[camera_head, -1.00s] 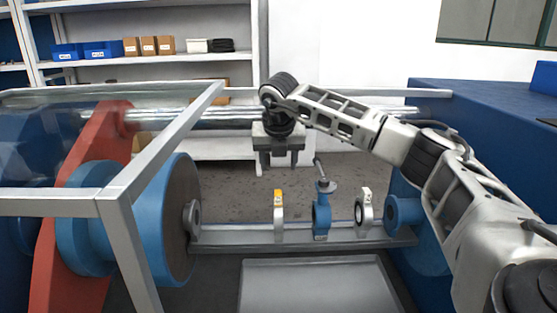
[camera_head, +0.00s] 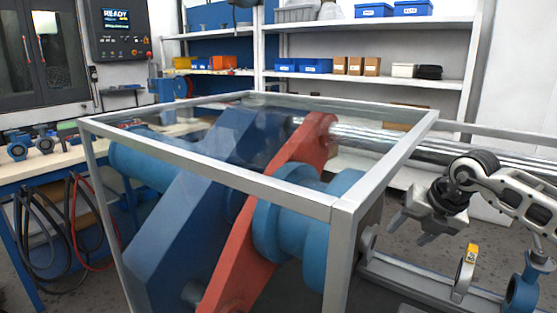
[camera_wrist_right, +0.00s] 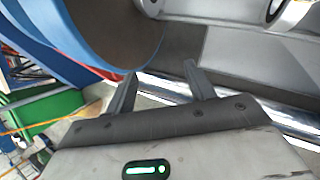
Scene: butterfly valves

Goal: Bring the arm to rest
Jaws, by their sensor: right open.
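My right gripper (camera_head: 428,232) hangs at the right side of the head view, above the floor and just right of the guarded machine. Its fingers point down and to the left. In the right wrist view the two dark fingers (camera_wrist_right: 158,88) stand apart with nothing between them. The yellow-topped ring part (camera_head: 465,270) and the blue butterfly valve (camera_head: 523,290) stand on the rail to the right of the gripper and apart from it. My left gripper is in none of the views.
A framed guard (camera_head: 335,208) encloses a blue and red machine (camera_head: 265,215) in the middle. A workbench (camera_head: 40,172) with valves and hanging cables stands left. A control panel (camera_head: 118,32) hangs behind it. Shelves (camera_head: 375,82) with boxes stand at the back. A metal bar (camera_head: 480,155) runs behind my right gripper.

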